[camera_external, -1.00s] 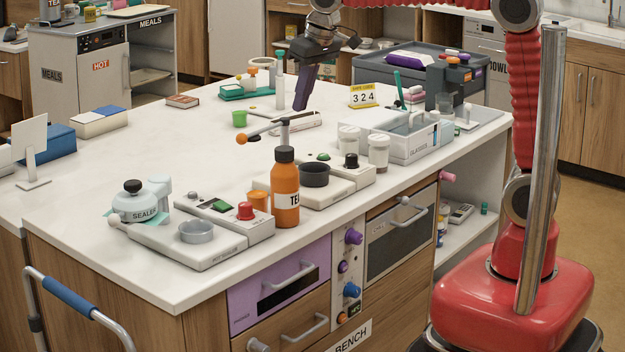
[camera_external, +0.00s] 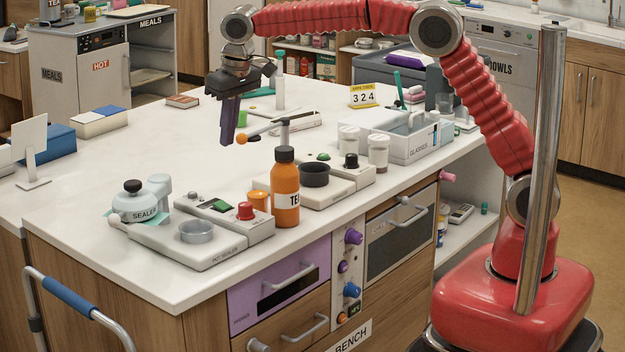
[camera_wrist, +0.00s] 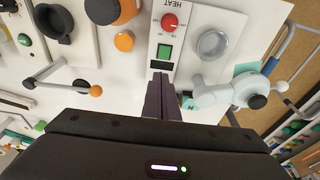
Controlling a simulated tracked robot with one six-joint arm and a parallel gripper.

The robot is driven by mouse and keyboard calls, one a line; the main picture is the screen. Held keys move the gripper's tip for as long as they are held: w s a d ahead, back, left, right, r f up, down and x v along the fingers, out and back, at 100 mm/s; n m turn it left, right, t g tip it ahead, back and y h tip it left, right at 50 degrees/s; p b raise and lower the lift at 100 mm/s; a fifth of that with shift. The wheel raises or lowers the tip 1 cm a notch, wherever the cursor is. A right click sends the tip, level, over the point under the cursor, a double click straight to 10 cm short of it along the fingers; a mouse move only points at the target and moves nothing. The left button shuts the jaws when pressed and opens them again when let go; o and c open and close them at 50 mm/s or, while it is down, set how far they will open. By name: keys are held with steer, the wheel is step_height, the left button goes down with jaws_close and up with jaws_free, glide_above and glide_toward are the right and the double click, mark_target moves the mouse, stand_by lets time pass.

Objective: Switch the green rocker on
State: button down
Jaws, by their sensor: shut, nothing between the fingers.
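The green rocker (camera_external: 219,205) sits on the grey panel of the pot sealer (camera_external: 190,248), beside a red knob (camera_external: 245,210). In the wrist view the rocker (camera_wrist: 164,51) is a green rectangle in a light panel marked HEAT, between the red knob (camera_wrist: 170,21) and a dark strip (camera_wrist: 160,66). I cannot tell which way it is tipped. My gripper (camera_external: 227,142) is shut and empty, pointing down, above the bench and beyond the rocker. Its fingertips (camera_wrist: 160,77) appear just below the dark strip in the wrist view, apart from the rocker.
An orange-ended lever (camera_external: 242,139) is close to my gripper. The bench's left middle is clear.

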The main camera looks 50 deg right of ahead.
mark_target(221, 201)
steer(key=shift+a+f, duration=0.1)
stand_by(0.3)
steer(key=w+f, duration=0.1)
steer(key=f, duration=0.3)
steer(key=w+f, duration=0.1)
steer(key=f, duration=0.8)
steer(key=shift+w+f, duration=0.35)
steer(key=shift+w, duration=0.05)
steer(key=shift+w+f+g, duration=0.15)
steer(key=shift+f+g, duration=0.05)
steer(key=shift+g, duration=0.1)
